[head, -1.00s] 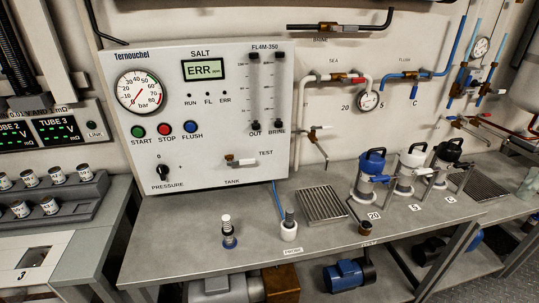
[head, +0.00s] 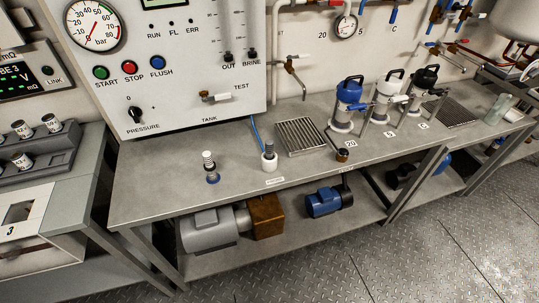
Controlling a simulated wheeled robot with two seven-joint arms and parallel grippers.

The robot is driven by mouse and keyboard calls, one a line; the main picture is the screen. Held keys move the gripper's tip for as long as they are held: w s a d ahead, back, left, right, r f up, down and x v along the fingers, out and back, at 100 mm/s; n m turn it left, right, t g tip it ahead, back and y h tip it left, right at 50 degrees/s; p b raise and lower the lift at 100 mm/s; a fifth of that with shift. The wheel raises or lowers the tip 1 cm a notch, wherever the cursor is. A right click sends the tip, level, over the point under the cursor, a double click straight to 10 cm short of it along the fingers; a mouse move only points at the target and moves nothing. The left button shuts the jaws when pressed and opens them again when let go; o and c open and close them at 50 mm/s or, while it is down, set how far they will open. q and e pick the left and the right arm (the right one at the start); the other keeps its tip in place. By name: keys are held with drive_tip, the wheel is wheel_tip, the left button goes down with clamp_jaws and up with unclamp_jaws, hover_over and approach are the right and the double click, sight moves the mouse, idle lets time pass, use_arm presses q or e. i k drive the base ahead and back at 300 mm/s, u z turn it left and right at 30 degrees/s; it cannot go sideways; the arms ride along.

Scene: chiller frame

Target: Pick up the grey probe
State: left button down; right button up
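The grey probe (head: 269,147) stands upright in a white round holder (head: 269,163) on the grey bench, in the middle of the head view. A blue cable runs from behind it toward the panel. A small label lies on the bench in front of the holder. Neither of my grippers shows in the head view.
Blue, white and black filter housings (head: 348,103) stand further right. The control panel (head: 180,60) rises behind. The bench front (head: 170,205) is clear.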

sight(268, 144)
drive_tip(key=k, duration=0.5)
drive_tip(key=z, duration=2.15)
drive_tip(key=i, duration=1.6)
drive_tip(key=u, duration=2.15)
